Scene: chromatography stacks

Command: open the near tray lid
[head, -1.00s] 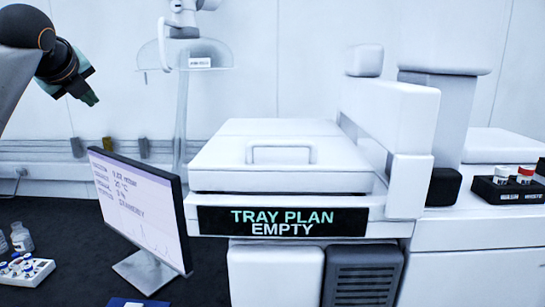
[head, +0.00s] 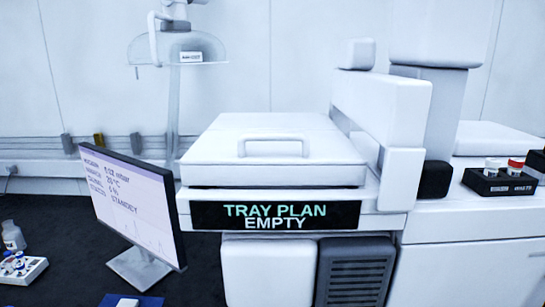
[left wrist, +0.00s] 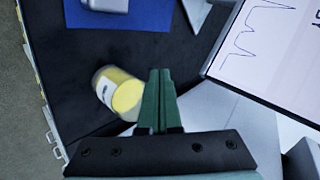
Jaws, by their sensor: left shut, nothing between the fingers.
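The near tray lid (head: 225,152) is a flat white cover, shut on the white instrument in the middle of the head view. Its raised bar handle (head: 275,141) is on top towards the front edge. A black label reading "TRAY PLAN EMPTY" (head: 335,215) is on the front below it. My left gripper (left wrist: 160,78) shows only in the left wrist view. Its green fingers are together and empty, beside a jar with a yellow end. The lid cannot be made out in that view. My right gripper is not in view.
A monitor (head: 130,210) stands left of the instrument; its screen also shows in the left wrist view (left wrist: 262,50). The yellow-ended jar (left wrist: 126,94) and a blue mat (left wrist: 140,14) are near my left fingers. A black vial rack (head: 495,187) is at the right.

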